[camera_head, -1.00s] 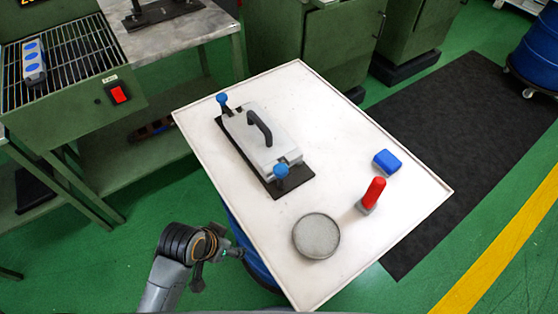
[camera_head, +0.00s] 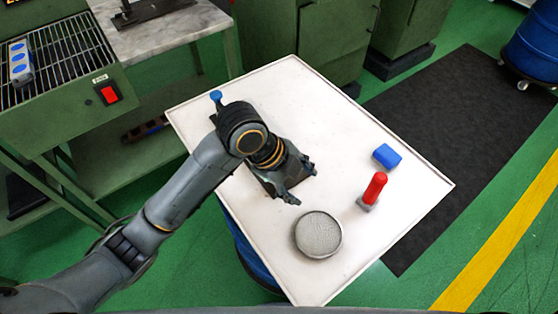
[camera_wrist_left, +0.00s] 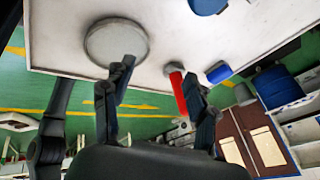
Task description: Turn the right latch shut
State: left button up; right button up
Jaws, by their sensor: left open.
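The mould stands on its black base plate (camera_head: 268,184) on the white table. My left arm covers nearly all of it in the head view. One latch's blue knob (camera_head: 215,96) shows at its far left end. The right latch, at the near end, is hidden there behind my left gripper (camera_head: 301,184). The gripper is open over that end, fingers pointing right. In the left wrist view its fingers (camera_wrist_left: 160,72) are apart with nothing held between them. A blue rounded piece (camera_wrist_left: 208,5), cut by the top edge, may be the right latch's knob; I cannot tell. My right gripper is out of view.
On the white table (camera_head: 350,120) are a round grey dish (camera_head: 318,235), a red-handled tool (camera_head: 374,188) and a blue block (camera_head: 387,156). Green machines stand behind; a switch box (camera_head: 108,94) is at left.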

pick_arm(q)
jog(key=w+a+r+m+y, duration=0.4)
jog(key=w+r+m+y, duration=0.25)
jog(key=r+m, duration=0.55)
jog(key=shift+m+g+h, duration=0.4)
jog(key=shift+h, duration=0.05)
jog(key=f, duration=1.4)
jog(key=shift+w+a+f, duration=0.1)
jog(key=shift+a+f, duration=0.1)
jog(key=c, duration=1.2)
